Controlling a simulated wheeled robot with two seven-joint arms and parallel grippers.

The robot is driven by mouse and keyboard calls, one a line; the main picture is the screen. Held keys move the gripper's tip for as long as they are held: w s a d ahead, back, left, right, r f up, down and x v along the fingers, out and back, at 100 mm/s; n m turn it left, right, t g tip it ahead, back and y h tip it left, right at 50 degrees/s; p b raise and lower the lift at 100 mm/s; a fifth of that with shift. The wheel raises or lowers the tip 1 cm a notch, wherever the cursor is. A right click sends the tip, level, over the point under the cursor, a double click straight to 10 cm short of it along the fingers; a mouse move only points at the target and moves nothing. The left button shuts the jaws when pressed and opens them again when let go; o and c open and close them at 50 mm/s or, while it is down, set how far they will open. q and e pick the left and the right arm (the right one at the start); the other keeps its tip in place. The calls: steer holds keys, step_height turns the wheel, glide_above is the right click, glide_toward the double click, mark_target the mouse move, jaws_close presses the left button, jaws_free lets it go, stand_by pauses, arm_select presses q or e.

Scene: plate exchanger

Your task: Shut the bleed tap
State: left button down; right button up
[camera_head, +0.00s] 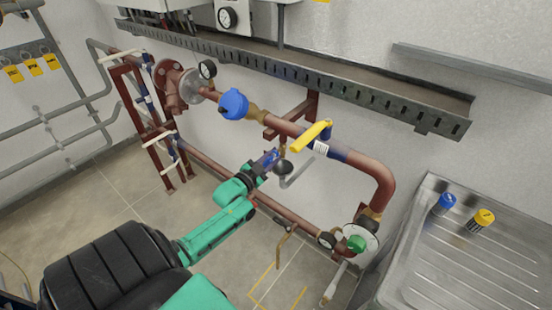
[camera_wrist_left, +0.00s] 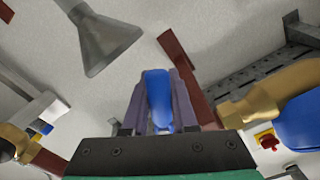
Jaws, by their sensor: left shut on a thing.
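My left gripper (camera_head: 270,160) reaches in from the lower left to the middle of the pipework, just below the upper red-brown pipe. In the left wrist view its two grey fingers (camera_wrist_left: 158,92) stand on either side of a blue lever (camera_wrist_left: 157,98) and are shut on it. The lever looks like the bleed tap's handle; the tap's body is hidden behind the fingers and lever. A grey funnel (camera_wrist_left: 105,42) hangs apart from the fingers in the left wrist view. My right gripper is not in view.
A yellow lever (camera_head: 312,136) sits on the upper pipe (camera_head: 285,126), close to the gripper's right. A blue cylindrical fitting (camera_head: 233,104) is on the same pipe. A slotted cable tray (camera_head: 330,83) runs above. A metal drainer (camera_head: 440,265) with two small capped items stands at right.

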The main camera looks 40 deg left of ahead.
arm_select(q)
steer(key=shift+a+r+m+b, duration=0.15)
steer(key=shift+a+r+m, duration=0.35)
steer(key=shift+m, duration=1.25)
steer(key=shift+a+r+m+b, duration=0.25)
steer(key=shift+r+m, duration=0.4)
steer(key=shift+m, duration=1.15)
steer(key=shift+a+r+m+b, duration=0.1)
steer(key=shift+a+r+m, duration=0.45)
steer(key=shift+m, duration=1.2)
steer(key=shift+d+r, duration=0.1)
steer(key=c, duration=0.7)
jaws_free()
